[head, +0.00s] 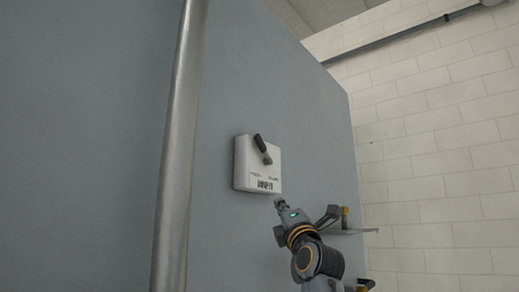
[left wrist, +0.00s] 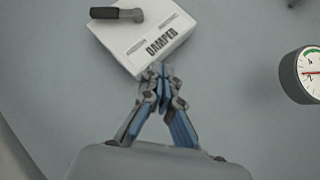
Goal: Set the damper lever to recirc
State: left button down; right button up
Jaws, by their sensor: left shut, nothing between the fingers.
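The damper box (head: 242,180) is a white box on the blue-grey panel. Its dark lever (head: 261,147) leans from its pivot up and to the left. Small labels sit on both sides below it, too small to read. In the left wrist view the box (left wrist: 130,55) shows the word DAMPER, and the black lever handle (left wrist: 112,13) points left from its grey pivot. My left gripper (head: 279,202) is below and slightly right of the box in the head view. Its fingertips (left wrist: 156,70) are shut and empty, close to the box's lower edge; contact cannot be told. My right gripper is not in view.
A vertical metal bar (head: 178,150) stands left of the box. A round gauge (left wrist: 309,74) is at the right of the left wrist view. A thin ledge-like part (head: 352,231) lies right of my left gripper. The panel around the box is mostly bare.

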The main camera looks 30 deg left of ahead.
aim_at(262, 149)
pick_arm(q)
jog(key=s+a+r+n, duration=0.1)
jog(key=s+r+n, duration=0.2)
jog(key=s+r, duration=0.3)
notch_tip(262, 149, up, 2)
jog(key=shift+s+r, duration=0.15)
jog(key=shift+s, duration=0.15)
jog(key=shift+a, duration=0.1)
jog(key=shift+r, duration=0.1)
jog(key=p+x, duration=0.8)
jog(key=x, duration=0.2)
jog(key=shift+a+r, duration=0.25)
jog(key=shift+w+d+r+p, duration=0.15)
jog(key=shift+w+r+p, duration=0.5)
jog(key=shift+p, duration=0.25)
jog(key=shift+w+d+r+p, duration=0.2)
jog(key=shift+w+r+p, duration=0.15)
jog(key=shift+w+p, duration=0.2)
jog(key=shift+w+a, duration=0.1)
jog(key=shift+w, duration=0.05)
